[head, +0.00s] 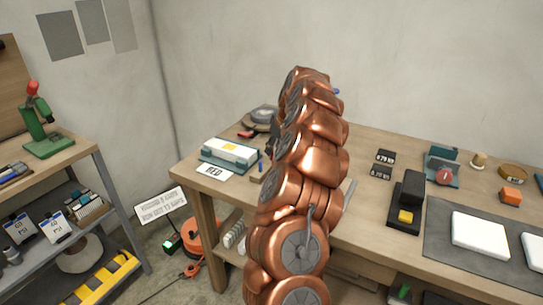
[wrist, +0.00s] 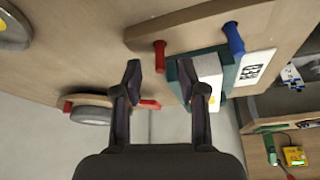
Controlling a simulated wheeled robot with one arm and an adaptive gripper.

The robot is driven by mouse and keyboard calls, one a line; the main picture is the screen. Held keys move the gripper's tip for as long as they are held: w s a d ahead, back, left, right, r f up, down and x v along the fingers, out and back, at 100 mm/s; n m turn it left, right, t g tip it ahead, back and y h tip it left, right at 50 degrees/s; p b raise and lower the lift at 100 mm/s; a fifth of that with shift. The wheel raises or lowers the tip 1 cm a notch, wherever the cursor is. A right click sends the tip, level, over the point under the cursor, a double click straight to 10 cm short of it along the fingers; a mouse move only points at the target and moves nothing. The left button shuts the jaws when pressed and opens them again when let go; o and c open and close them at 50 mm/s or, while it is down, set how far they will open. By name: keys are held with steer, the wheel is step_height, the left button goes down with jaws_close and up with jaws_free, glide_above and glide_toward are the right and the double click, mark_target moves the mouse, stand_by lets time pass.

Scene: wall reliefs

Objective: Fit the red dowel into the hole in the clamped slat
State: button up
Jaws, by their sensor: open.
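In the wrist view, the red dowel (wrist: 159,57) stands at a wooden bar (wrist: 195,20), with a blue dowel (wrist: 236,40) at its other end. My gripper (wrist: 160,72) is open and empty; the red dowel shows between and just past its fingertips. The teal clamp (wrist: 233,72) holds a white slat (wrist: 208,68), partly hidden by the right finger. In the head view, the clamp (head: 222,163) and white slat (head: 231,148) with a yellow patch sit at the bench's left end. No hole is discernible. My arm hides the gripper and red dowel there.
A round grey disc (wrist: 90,113) and a red-handled item (wrist: 149,104) lie nearby. A black and yellow device (head: 406,205) and white slabs (head: 480,233) are farther right. A shelf (head: 60,170) stands at left.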

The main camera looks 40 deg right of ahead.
mark_target(272, 157)
steer(key=x, duration=0.3)
steer(key=shift+w+p, duration=0.1)
steer(key=shift+p, duration=0.2)
steer(key=shift+c, duration=0.3)
steer(key=c, duration=0.7)
